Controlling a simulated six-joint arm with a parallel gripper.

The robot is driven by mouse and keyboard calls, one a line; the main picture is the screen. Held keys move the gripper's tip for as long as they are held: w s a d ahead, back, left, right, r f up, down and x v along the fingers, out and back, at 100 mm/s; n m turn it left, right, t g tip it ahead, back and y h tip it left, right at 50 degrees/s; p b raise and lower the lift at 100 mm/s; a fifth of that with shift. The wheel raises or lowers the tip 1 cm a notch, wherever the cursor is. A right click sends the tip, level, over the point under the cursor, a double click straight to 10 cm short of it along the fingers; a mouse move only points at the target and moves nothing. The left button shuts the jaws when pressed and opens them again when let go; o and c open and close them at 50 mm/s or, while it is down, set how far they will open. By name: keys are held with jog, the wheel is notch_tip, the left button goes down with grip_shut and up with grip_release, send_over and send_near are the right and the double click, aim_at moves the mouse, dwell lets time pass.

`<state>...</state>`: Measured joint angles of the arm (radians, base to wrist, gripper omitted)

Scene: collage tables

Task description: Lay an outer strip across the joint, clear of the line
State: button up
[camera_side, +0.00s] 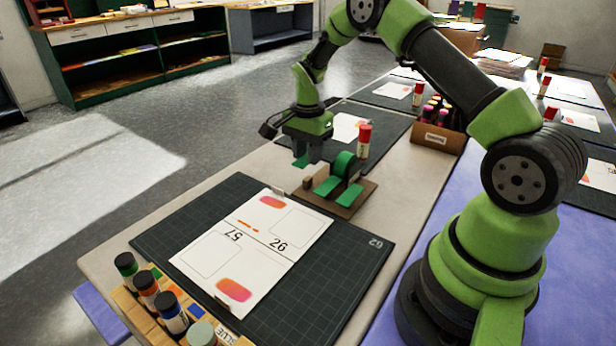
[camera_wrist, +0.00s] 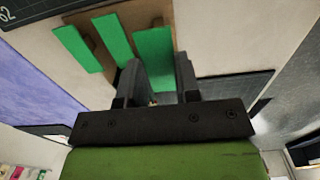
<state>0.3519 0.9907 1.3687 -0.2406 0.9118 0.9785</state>
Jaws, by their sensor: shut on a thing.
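My gripper (camera_side: 301,153) is shut on a green strip (camera_side: 302,161), above the table beside the brown board. In the wrist view the held strip (camera_wrist: 154,48) extends from between my fingers (camera_wrist: 158,88). The brown board (camera_side: 345,211) carries a green tape roll and two more green strips (camera_side: 327,186), (camera_side: 350,196). Two white sheets, one printed 92 (camera_side: 305,222) and one printed 57 (camera_side: 240,258), lie edge to edge on a dark gridded mat (camera_side: 340,262). Short orange marks (camera_side: 248,227) lie near their joint. I see no green strip on the sheets.
A red-capped glue stick (camera_side: 364,141) stands behind the board. A wooden box of bottles (camera_side: 436,137) stands at the back right. Several dark-capped bottles (camera_side: 146,283) stand in a tray at the front left. Small clips (camera_side: 277,191) sit at the sheets' edges.

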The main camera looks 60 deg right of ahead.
jog(key=a, duration=1)
jog(key=shift+s+a+f, duration=0.1)
jog(key=shift+s+a, duration=0.05)
jog(key=shift+a, duration=0.15)
send_over(263, 245)
jog(key=shift+w+d+f, duration=0.1)
jog(key=shift+w+d, duration=0.15)
jog(key=shift+s+a+f, duration=0.1)
jog(key=shift+a+f, duration=0.1)
jog(key=shift+f, duration=2.2)
jog(key=shift+f, duration=0.9)
jog(key=o, duration=0.8)
jog(key=shift+c, duration=0.2)
